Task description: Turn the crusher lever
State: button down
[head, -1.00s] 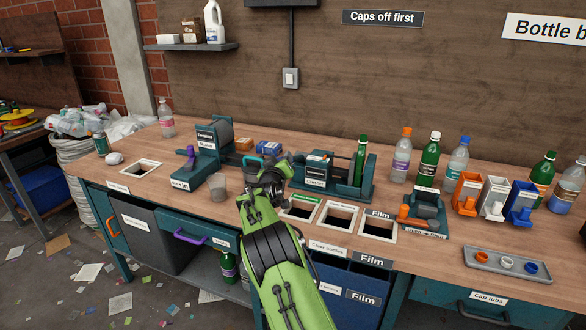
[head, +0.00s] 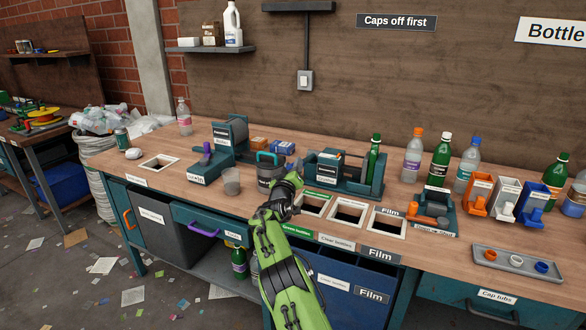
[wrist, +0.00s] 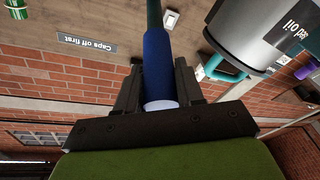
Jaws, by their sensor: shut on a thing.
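The teal crusher (head: 325,181) stands on the bench with a green bottle (head: 374,155) upright at its right end. My gripper (head: 291,184) is at the crusher's left end, just right of a grey can with a teal handle. In the wrist view, my gripper (wrist: 160,92) is shut on a blue grip with a pale end, which I take to be the crusher lever (wrist: 158,62). A teal rod runs on from the grip. In the head view the lever is hidden by my gripper and wrist.
The grey used-oil can (head: 267,180) stands close beside my gripper; it also shows in the wrist view (wrist: 255,30). A clear cup (head: 231,182) and a teal device with a purple lever (head: 206,153) are farther left. Framed bench openings (head: 348,213) lie in front of the crusher.

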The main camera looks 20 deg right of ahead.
jog(key=shift+a+r, duration=0.1)
jog(key=c, duration=1.1)
grip_release()
jog(key=shift+c, duration=0.2)
jog(key=o, duration=0.4)
jog(key=shift+w, duration=0.15)
jog(key=shift+c, duration=0.2)
jog(key=shift+f, duration=0.2)
jog(key=v, duration=1.5)
jog(key=shift+s+a, duration=0.15)
jog(key=shift+s, duration=0.25)
